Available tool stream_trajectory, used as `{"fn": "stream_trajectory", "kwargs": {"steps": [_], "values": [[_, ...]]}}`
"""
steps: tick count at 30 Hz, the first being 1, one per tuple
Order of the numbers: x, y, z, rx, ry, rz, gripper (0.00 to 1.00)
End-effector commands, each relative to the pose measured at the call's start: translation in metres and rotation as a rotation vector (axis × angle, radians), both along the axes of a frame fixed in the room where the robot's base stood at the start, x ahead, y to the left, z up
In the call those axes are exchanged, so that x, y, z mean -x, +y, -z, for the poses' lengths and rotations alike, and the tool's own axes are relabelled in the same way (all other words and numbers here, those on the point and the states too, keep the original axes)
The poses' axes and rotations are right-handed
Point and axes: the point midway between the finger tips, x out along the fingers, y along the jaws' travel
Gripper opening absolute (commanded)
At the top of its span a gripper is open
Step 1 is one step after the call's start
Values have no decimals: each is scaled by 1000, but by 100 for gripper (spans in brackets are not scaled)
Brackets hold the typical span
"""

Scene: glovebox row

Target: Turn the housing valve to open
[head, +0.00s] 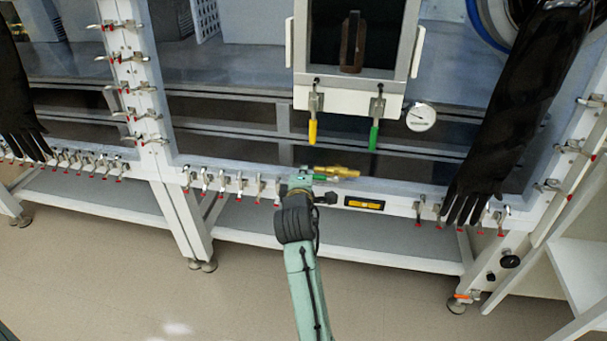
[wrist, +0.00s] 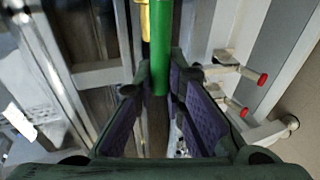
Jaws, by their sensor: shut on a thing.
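The housing valve (head: 340,171) is a brass-coloured fitting on the white lower frame rail, right of my gripper in the head view. Its green handle (wrist: 160,48) comes down from the top of the wrist view, with a strip of yellow (wrist: 145,20) beside it. My gripper (head: 308,176) is at the left end of the valve. In the wrist view its purple-padded fingers are shut on the end of the green handle. The fingers partly hide the grip. The handle's angle to the valve body is hard to tell in the head view.
A yellow handle (head: 313,131) and another green handle (head: 374,137) hang under the window above, beside a round gauge (head: 421,117). A black glove (head: 520,100) hangs at right. Red-tipped clamps (head: 222,181) line the rail. A yellow level (head: 364,204) sits right of my gripper.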

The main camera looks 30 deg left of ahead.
Motion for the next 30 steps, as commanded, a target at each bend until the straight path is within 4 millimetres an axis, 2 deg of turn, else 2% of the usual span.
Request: {"fn": "stream_trajectory", "kwargs": {"steps": [10, 11, 20, 30], "values": [[0, 0, 1, 6, 1, 1, 0], [0, 0, 2, 6, 1, 1, 13], [0, 0, 1, 5, 1, 1, 32], [3, -1, 0, 4, 1, 0, 32]]}}
